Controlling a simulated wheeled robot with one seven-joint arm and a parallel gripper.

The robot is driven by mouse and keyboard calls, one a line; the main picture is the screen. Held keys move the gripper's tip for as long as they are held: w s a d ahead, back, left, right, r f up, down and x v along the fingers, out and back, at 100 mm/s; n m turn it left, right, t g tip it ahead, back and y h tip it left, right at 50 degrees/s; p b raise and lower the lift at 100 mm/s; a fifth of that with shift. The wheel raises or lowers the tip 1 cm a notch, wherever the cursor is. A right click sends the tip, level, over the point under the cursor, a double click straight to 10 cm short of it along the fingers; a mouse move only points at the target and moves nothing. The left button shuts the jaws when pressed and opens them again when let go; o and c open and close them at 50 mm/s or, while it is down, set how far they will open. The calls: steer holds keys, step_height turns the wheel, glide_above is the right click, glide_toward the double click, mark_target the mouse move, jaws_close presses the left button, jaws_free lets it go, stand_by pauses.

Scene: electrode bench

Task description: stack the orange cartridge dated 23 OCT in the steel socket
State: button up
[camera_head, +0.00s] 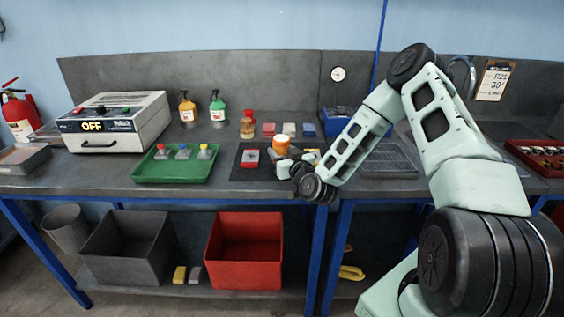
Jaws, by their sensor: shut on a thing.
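An orange cartridge (281,144) with a pale band shows at the end of my arm, over the black mat (238,174). My gripper (284,165) is at its lower front and is shut on it. The cartridge looks upright. Its date is too small to read, and I cannot tell whether its base touches anything. I cannot make out the steel socket; my gripper and wrist hide part of the mat.
A red-and-white block (250,158) lies on the mat, left of my gripper. A green tray (176,169) holds several small items. A device (110,122) reading OFF and two spray bottles stand further left. Small coloured blocks (289,129) lie behind the mat.

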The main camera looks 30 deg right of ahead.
steer(key=shift+f+p, duration=0.3)
steer(key=shift+f, duration=1.7)
steer(key=o, duration=1.1)
steer(key=shift+f, duration=0.15)
